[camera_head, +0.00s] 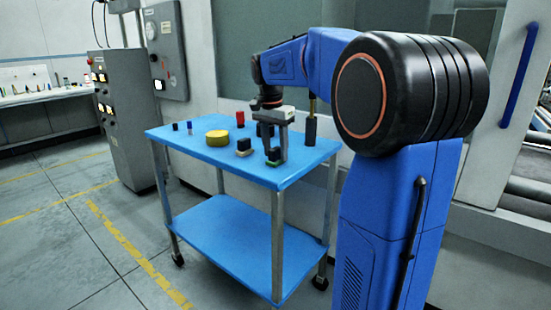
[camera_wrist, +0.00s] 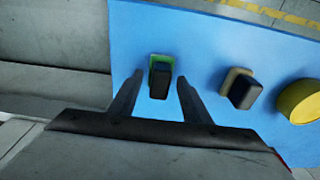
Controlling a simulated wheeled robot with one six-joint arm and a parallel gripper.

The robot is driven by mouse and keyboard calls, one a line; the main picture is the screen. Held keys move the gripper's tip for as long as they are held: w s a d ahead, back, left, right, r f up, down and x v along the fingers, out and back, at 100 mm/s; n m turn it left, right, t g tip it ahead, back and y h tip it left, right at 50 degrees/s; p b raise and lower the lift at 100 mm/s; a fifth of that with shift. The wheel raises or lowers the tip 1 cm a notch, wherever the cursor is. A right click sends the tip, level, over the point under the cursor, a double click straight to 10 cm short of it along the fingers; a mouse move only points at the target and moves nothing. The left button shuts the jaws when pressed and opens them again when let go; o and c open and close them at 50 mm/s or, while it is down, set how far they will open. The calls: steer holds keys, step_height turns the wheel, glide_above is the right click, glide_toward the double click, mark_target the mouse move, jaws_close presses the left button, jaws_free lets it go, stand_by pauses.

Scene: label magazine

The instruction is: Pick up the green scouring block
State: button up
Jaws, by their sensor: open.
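The green scouring block (camera_wrist: 155,61) lies on the blue trolley top and has a dark upper part. In the wrist view it sits between the fingertips of my gripper (camera_wrist: 160,77), with blue surface showing on both sides. My gripper is open, and neither finger visibly touches the block. In the head view my gripper (camera_head: 275,151) points down over the near part of the trolley, and the green block (camera_head: 273,161) shows low at its fingers, partly hidden by them.
A black and beige block (camera_wrist: 240,88) lies just right of the fingers. Beyond it is a yellow round piece (camera_wrist: 301,101). On the blue trolley (camera_head: 285,178) also stand a red piece (camera_head: 240,118), small dark pieces (camera_head: 175,126) and a black cylinder (camera_head: 311,130).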

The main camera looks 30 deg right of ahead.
mark_target(276, 148)
jaws_close()
steer(key=shift+r, duration=0.1)
step_height(276, 148, up, 10)
steer(key=shift+f, duration=0.1)
stand_by(0.4)
